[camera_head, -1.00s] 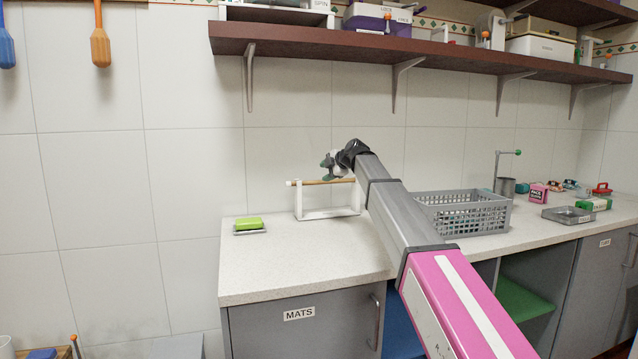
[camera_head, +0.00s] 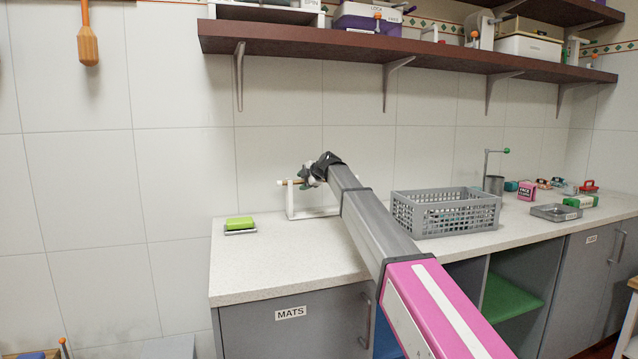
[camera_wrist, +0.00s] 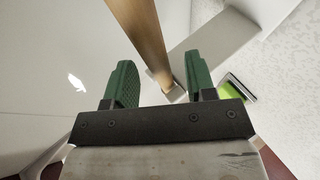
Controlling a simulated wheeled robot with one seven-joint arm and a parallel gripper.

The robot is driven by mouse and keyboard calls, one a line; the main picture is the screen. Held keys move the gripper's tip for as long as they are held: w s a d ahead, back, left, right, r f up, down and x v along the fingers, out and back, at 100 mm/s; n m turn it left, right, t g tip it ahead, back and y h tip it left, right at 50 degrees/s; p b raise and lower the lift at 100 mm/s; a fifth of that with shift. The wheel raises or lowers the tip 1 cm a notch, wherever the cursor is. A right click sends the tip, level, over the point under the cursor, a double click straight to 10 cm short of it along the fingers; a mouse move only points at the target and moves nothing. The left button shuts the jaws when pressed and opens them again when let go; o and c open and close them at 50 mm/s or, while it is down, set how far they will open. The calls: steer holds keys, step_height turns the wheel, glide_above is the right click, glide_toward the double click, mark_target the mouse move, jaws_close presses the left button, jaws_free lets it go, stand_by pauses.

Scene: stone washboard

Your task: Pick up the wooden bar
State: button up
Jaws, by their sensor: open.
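In the wrist view the bar (camera_wrist: 143,36) runs between the two green fingers of my gripper (camera_wrist: 158,68), which are apart. Clear gaps show between bar and fingers, the right one narrower. The white stand (camera_wrist: 205,50) lies beyond the fingers.
A green block on a small dish (camera_head: 240,225) sits left of the stand. A grey crate (camera_head: 445,213) stands to the right on the counter (camera_head: 275,262). A dark red shelf (camera_head: 330,45) runs above. The counter's front left is clear.

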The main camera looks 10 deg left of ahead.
jaws_close()
steer(key=shift+r, duration=0.1)
